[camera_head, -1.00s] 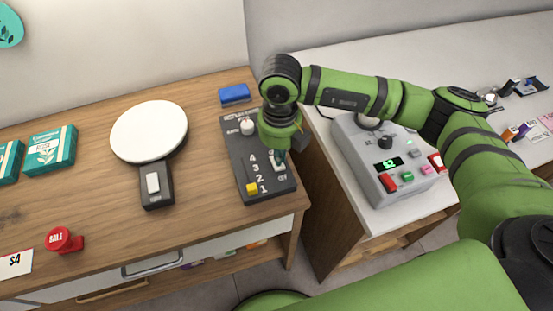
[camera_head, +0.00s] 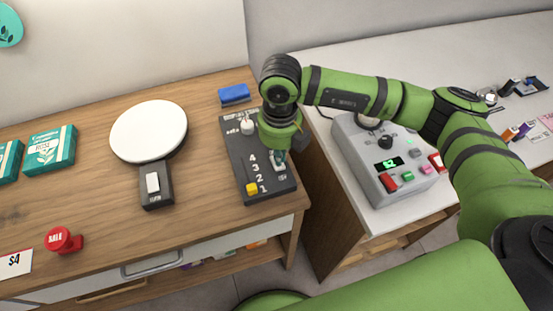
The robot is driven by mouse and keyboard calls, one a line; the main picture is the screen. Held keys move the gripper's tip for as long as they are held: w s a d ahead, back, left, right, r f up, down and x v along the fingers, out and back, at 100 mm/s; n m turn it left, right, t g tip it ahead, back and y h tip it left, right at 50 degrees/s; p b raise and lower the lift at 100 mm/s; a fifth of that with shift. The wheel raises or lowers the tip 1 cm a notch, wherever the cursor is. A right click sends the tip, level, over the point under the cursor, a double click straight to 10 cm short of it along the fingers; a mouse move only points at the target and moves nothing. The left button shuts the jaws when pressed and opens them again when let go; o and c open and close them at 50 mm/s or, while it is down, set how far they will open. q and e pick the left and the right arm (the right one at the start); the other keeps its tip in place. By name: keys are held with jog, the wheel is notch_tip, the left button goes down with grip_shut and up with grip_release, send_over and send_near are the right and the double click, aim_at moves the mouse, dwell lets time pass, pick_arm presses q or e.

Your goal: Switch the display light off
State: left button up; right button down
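A dark control panel (camera_head: 244,170) lies on the wooden counter. It has a white knob (camera_head: 247,127) at its far end, a yellow slider (camera_head: 252,188) beside the numbers 1 to 4, and a light toggle switch (camera_head: 280,166) at its right side, near small white lettering. My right gripper (camera_head: 279,154) points down over the panel's right side, at the toggle. Its fingers are small and partly hidden by the wrist, so I cannot tell whether they are open or touch the toggle. My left gripper is out of view.
Left of the panel is a round white plate (camera_head: 149,131) on a dark base with a white switch (camera_head: 153,183). A blue block (camera_head: 234,94) lies behind the panel. A grey device (camera_head: 372,165) with coloured buttons stands on the white counter at right, across a gap.

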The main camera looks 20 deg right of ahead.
jog(key=shift+f+b, duration=1.1)
jog(key=shift+f, duration=0.05)
dwell(0.4)
jog(key=shift+s, duration=0.1)
jog(key=shift+r+p, duration=0.55)
jog(key=shift+r, duration=0.2)
jog(key=shift+r+p, duration=1.4)
jog(key=shift+r, duration=1.4)
jog(key=shift+f, duration=0.15)
